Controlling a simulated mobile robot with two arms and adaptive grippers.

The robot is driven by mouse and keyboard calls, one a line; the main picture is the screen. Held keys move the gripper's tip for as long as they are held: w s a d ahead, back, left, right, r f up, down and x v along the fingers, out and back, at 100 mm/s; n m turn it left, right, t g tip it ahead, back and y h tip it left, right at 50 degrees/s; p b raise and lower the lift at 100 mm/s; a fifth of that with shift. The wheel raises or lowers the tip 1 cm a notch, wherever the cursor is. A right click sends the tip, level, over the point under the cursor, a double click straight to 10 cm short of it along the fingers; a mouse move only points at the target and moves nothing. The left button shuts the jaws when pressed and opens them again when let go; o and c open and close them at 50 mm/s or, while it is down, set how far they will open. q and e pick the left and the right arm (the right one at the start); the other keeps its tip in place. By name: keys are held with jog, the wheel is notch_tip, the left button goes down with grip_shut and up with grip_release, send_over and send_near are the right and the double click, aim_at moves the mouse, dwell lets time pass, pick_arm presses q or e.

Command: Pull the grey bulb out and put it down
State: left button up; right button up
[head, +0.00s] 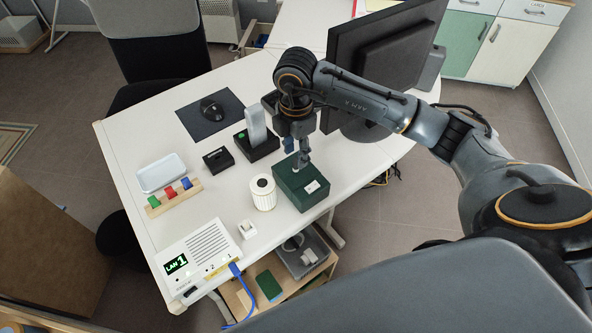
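My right gripper (302,160) points down over the dark green box (301,198), with its fingertips at the box's top. The box has a small white label on its top and stands near the table's front edge. I cannot make out the grey bulb clearly; a small pale spot shows at the fingertips, and the fingers may hide the bulb. I cannot tell whether the fingers are closed on anything or touch the box. My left gripper is not in view.
A white ribbed cylinder (262,192) stands close left of the box. A black dock (262,149) holding an upright grey device is behind. Further left are a white tray (153,185) and a wooden rack (172,200) of coloured pieces. A monitor (372,62) stands behind my arm.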

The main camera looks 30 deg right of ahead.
aim_at(296, 160)
notch_tip(296, 160, down, 4)
jog(key=shift+f+b, duration=0.1)
jog(key=shift+b, duration=0.95)
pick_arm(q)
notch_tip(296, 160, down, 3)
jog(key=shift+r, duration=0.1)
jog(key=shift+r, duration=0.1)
pick_arm(e)
jog(key=shift+c, duration=0.4)
grip_shut()
pick_arm(q)
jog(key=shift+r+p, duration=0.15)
jog(key=shift+p, duration=0.2)
pick_arm(e)
jog(key=shift+r, duration=0.2)
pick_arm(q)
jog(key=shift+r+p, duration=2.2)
pick_arm(e)
jog(key=shift+r, duration=2.85)
